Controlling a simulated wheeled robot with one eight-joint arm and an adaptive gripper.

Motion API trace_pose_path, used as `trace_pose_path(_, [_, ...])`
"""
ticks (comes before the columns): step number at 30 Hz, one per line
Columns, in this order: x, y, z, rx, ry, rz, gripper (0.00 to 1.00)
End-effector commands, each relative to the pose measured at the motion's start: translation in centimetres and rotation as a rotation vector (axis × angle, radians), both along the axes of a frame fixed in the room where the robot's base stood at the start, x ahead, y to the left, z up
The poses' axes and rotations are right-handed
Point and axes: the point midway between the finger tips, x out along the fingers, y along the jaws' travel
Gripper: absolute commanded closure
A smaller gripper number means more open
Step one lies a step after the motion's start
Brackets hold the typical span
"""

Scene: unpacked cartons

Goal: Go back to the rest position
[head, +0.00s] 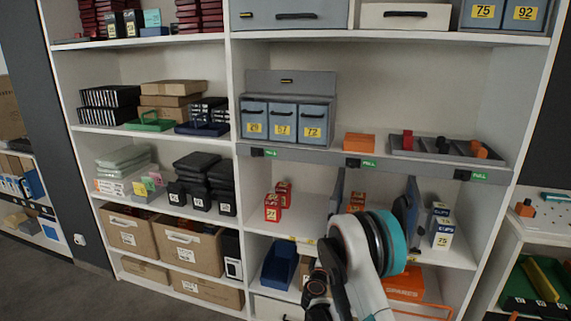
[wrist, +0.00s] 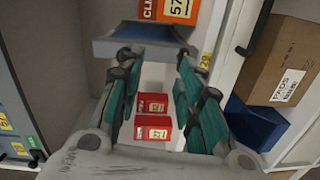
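My gripper (wrist: 155,60) is open in the wrist view, its two teal-padded fingers spread apart with nothing clasped. Two small red boxes with yellow labels show between the fingers in that view, the farther one (wrist: 152,103) and the nearer one (wrist: 153,128); they appear to stand on the white shelf beyond the fingers. In the head view, two red boxes stand on the middle shelf, one in front (head: 272,207) and one behind (head: 283,190). My arm rises in front of the shelf at lower middle; the fingertips cannot be made out there.
The white shelving unit (head: 232,140) fills the view. A grey divider (wrist: 145,42) and orange box (wrist: 172,9) lie beyond the fingertips. A blue bin (head: 279,264) stands on the lower shelf. A grey rail (head: 310,156) edges the shelf above. Floor (head: 100,300) is clear at lower left.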

Motion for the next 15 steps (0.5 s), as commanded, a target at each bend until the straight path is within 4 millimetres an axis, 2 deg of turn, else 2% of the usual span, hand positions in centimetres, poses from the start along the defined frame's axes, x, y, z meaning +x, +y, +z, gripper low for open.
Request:
trace_pose_path(1, [-0.1, -0.6, 2.0, 0.034, 0.007, -0.016, 0.67])
trace_pose_path(8, [-1.3, -2.9, 9.1, 0.196, 0.045, -0.082, 0.67])
trace_pose_path(15, [-4.7, -5.0, 15.4, 0.362, 0.090, -0.149, 0.67])
